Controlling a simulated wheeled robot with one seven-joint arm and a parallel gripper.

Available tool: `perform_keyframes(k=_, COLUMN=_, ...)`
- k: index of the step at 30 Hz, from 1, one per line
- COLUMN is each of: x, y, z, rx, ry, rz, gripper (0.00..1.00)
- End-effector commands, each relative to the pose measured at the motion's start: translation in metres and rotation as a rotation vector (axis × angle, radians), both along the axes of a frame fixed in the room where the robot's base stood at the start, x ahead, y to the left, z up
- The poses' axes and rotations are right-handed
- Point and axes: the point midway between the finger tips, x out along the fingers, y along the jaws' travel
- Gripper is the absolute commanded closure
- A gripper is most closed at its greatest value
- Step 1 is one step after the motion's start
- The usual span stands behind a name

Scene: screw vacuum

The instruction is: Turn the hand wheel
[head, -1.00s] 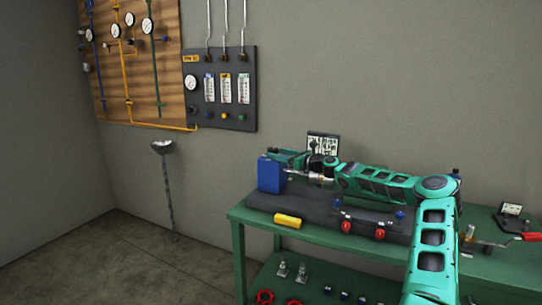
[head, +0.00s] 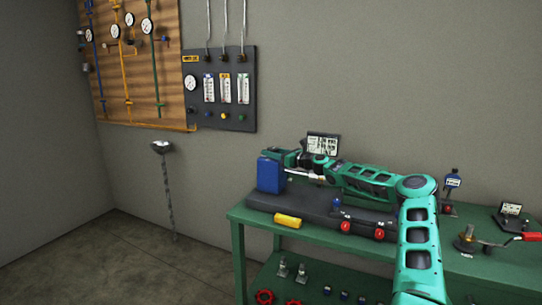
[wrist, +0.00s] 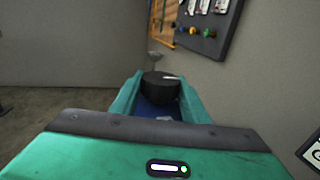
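A black round wheel-like part (wrist: 160,88) sits between the two teal fingers of my gripper (wrist: 160,98) in the wrist view. It looks like the hand wheel, with something blue just below it. In the head view my gripper (head: 277,157) is at the blue box-shaped block (head: 270,175), at the left end of a long dark body on the green bench. The wheel is not clear in the head view. My fingers stand apart on either side of the wheel. I cannot tell whether they press on it.
The green bench (head: 250,218) stands along the grey wall. A yellow block (head: 287,220) and red knobs (head: 346,227) are at the dark body's front. A red-handled crank (head: 528,237) is at right. Red wheels (head: 264,297) lie on the lower shelf. The floor at left is clear.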

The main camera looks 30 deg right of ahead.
Motion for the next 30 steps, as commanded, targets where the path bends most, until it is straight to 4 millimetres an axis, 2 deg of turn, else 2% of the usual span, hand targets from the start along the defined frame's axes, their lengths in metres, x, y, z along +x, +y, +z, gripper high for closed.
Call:
perform_keyframes(k=8, x=-0.0008, y=0.0001, z=-0.0001, rx=0.000, ry=0.001, rz=-0.035, gripper=0.81)
perform_keyframes(k=14, x=-0.0013, y=0.0013, z=0.0000, rx=-0.002, ry=0.001, rz=-0.129, gripper=0.81)
perform_keyframes(k=30, x=0.0000, y=0.0040, z=0.0004, rx=-0.004, ry=-0.001, rz=-0.573, gripper=0.82)
